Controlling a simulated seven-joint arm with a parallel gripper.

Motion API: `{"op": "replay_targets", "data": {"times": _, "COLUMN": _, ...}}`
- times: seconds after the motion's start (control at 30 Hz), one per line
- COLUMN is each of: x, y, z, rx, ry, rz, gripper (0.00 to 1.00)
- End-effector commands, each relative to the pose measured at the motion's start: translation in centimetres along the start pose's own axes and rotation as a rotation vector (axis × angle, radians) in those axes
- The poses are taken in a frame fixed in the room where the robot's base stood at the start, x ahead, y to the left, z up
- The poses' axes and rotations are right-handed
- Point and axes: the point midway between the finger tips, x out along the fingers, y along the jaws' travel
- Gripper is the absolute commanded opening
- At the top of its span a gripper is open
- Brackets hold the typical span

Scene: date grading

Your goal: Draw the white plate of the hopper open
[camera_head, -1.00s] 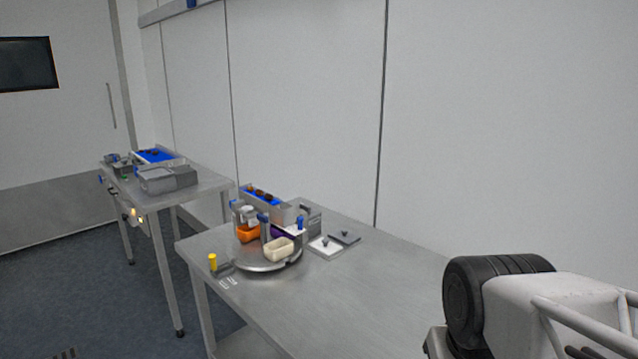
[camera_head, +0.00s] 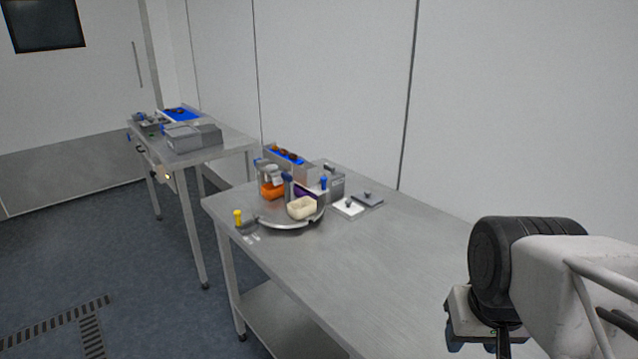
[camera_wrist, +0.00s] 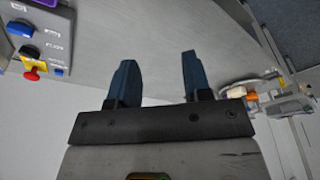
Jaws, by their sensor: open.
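In the head view, a long blue-lined hopper-like tray (camera_head: 283,153) with dark dates stands at the back of the near table. I cannot tell which pale part is its white plate. A flat white plate (camera_head: 347,208) with a small dark knob lies on the table just right of the cluster. My gripper shows in the wrist view (camera_wrist: 156,75), its two blue fingers apart with nothing between them. It is well to the right of the cluster and touches none of it. In the head view its fingers are mostly hidden or cut off.
A round turntable (camera_head: 290,224) carries a cream tub (camera_head: 302,208) and an orange tub (camera_head: 271,190). A grey plate (camera_head: 370,199) lies beside the white one. A yellow-topped post (camera_head: 238,217) is at the front left. A control box (camera_wrist: 35,45) shows in the wrist view.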

Motion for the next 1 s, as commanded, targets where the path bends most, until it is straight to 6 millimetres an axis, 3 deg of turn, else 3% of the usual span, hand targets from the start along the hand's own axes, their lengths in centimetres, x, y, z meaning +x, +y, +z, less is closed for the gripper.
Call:
{"op": "replay_targets", "data": {"times": 0.17, "x": -0.2, "y": -0.1, "z": -0.6, "rx": -0.007, "ry": -0.002, "rz": 0.0, "gripper": 0.45}}
{"op": "replay_targets", "data": {"times": 0.37, "x": -0.9, "y": -0.4, "z": -3.0, "rx": -0.041, "ry": -0.01, "rz": -0.003, "gripper": 0.45}}
{"op": "replay_targets", "data": {"times": 1.0, "x": -3.4, "y": -3.0, "z": -18.2, "rx": -0.247, "ry": -0.053, "rz": -0.018, "gripper": 0.45}}
